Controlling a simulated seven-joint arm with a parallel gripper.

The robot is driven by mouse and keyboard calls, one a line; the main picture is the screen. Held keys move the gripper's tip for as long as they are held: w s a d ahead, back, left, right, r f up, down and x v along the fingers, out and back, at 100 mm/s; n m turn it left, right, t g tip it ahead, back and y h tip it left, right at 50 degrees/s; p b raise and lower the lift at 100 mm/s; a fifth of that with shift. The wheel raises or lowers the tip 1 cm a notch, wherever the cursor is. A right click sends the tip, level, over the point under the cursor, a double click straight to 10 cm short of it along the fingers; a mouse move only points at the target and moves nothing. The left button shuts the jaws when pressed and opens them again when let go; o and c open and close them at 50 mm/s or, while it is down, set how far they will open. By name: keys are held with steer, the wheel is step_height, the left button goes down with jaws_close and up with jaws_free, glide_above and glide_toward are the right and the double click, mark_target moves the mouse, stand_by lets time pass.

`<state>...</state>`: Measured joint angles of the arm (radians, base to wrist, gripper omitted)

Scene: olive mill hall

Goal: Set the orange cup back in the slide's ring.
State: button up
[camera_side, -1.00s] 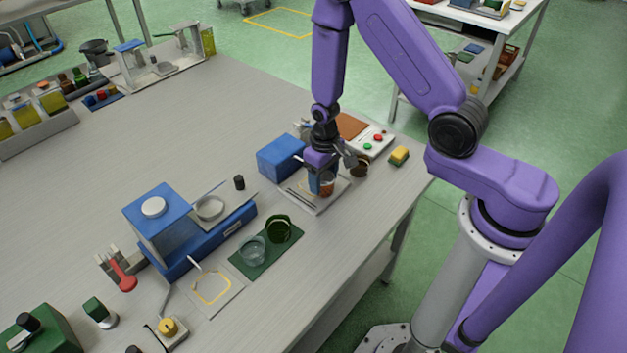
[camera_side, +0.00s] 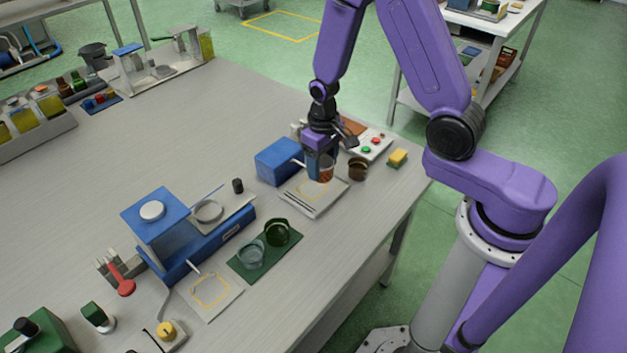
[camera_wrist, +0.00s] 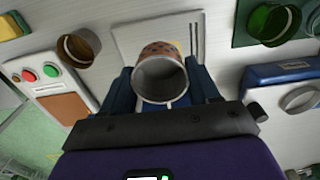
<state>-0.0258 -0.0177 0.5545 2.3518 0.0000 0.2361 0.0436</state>
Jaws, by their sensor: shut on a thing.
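The orange cup (camera_side: 326,173) is gripped between the blue fingers of my gripper (camera_side: 317,166). It is above a pale plate (camera_side: 318,208) with a yellow outline. In the wrist view the cup (camera_wrist: 160,75) shows its open, empty-looking mouth and a dark pattern on its orange side, with a blue finger on each side. My gripper is shut on it. A grey ring (camera_side: 208,211) sits on the slide of the long blue device (camera_side: 215,241), left of my gripper and apart from the cup. The ring partly shows at the right of the wrist view (camera_wrist: 302,98).
A brown cup (camera_side: 358,169) stands right of my gripper, near a button panel (camera_side: 368,148) and a yellow sponge (camera_side: 398,157). A blue box (camera_side: 279,161) is close on the left. Clear and green cups stand on a green mat (camera_side: 262,266). The table's back middle is clear.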

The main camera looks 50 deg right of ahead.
step_height(320, 180, up, 11)
steer(key=w+a+n, duration=0.3)
steer(key=w+a, duration=0.4)
steer(key=a, duration=0.5)
steer(key=w+a+n, duration=0.3)
steer(key=w+a, duration=0.3)
steer(key=a, duration=0.6)
steer(key=shift+w+a+f, duration=0.1)
steer(key=shift+a+f, duration=0.05)
steer(key=shift+f, duration=1.4)
steer(key=shift+s+a+f, duration=0.1)
steer(key=shift+a+f, duration=0.1)
steer(key=shift+f, duration=1.3)
steer(key=shift+w+a+f, duration=0.1)
steer(key=shift+a+f, duration=0.05)
steer(key=shift+f, duration=1.4)
steer(key=shift+f, duration=0.6)
steer(key=shift+f, duration=0.5)
steer(key=shift+f, duration=0.1)
steer(key=shift+f, duration=0.35)
